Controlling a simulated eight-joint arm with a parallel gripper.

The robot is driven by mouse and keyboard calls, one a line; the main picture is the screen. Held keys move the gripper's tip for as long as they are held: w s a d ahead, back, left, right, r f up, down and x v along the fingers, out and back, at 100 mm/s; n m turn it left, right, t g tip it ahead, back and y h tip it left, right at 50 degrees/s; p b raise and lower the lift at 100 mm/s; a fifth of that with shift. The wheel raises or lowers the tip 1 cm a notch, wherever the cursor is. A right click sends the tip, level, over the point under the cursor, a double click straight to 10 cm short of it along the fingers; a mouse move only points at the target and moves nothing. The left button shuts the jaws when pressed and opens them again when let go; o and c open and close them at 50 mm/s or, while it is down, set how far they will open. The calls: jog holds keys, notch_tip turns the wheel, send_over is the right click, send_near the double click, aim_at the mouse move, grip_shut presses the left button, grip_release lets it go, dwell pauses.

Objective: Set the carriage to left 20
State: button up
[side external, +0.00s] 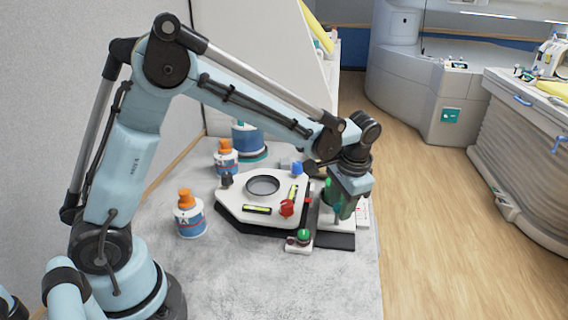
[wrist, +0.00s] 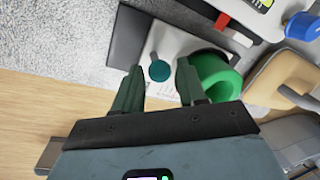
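My gripper (side external: 341,210) hangs over the right side of the instrument, pointing down. In the wrist view my gripper (wrist: 158,82) is open, its two dark green fingers apart. A round teal knob (wrist: 159,70) shows between the fingertips; I cannot tell whether they touch it. The knob stands on a pale plate (wrist: 165,42) over a dark base (wrist: 129,36), which also shows in the side view (side external: 335,241). This plate looks like the carriage, but no label confirms it. My gripper hides much of it in the side view. No scale reading is legible.
The white instrument top (side external: 236,194) carries a dark ring (side external: 263,185), a red knob (side external: 287,208) and a blue knob (side external: 297,169). A green round part (wrist: 216,76) is close beside the right finger. A green knob (side external: 304,235) stands in front. Orange-capped bottles (side external: 190,218) are left.

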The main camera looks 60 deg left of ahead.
grip_shut()
jog(key=shift+s+d, duration=0.95)
jog(key=shift+d, duration=0.05)
jog(key=shift+o, duration=1.5)
grip_release()
notch_tip(320, 180, up, 12)
jog(key=d, duration=0.2)
jog(key=shift+s, duration=0.2)
